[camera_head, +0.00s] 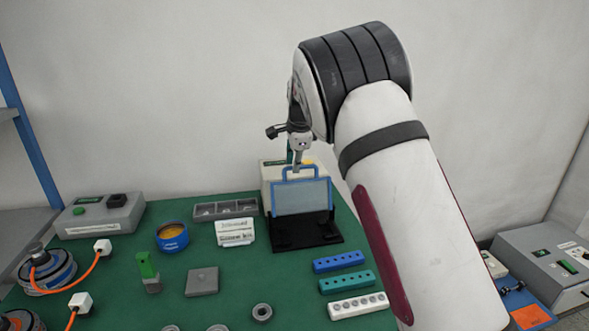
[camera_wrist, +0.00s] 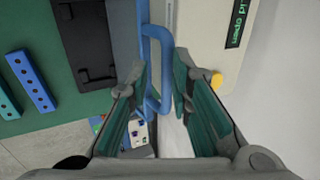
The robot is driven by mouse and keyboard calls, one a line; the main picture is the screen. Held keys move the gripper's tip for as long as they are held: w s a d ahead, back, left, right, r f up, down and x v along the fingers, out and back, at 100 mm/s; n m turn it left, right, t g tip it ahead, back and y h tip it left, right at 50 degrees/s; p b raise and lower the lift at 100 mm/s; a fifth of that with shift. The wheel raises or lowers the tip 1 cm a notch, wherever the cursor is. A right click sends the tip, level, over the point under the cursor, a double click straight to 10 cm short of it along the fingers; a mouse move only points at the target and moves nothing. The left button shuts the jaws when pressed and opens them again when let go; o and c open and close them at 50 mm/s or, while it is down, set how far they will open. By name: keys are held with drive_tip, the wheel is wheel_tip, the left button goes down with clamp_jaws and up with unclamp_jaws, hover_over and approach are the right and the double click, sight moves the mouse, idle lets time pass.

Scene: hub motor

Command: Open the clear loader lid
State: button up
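The clear loader lid (camera_head: 301,197) is a see-through panel in a blue frame, standing upright at the back of its black base (camera_head: 306,235). Its blue handle (camera_head: 300,172) is at the top edge. In the wrist view the handle (camera_wrist: 157,62) lies between my fingers.
The cream loader housing (camera_wrist: 205,35) stands behind the lid; its small display (camera_wrist: 237,22) partly reads "d open". Blue, green and white hole blocks (camera_head: 339,261) lie at the right.

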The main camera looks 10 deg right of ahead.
drive_tip(key=v, duration=0.8)
drive_tip(key=shift+r, duration=0.25)
drive_tip(key=shift+s, duration=0.1)
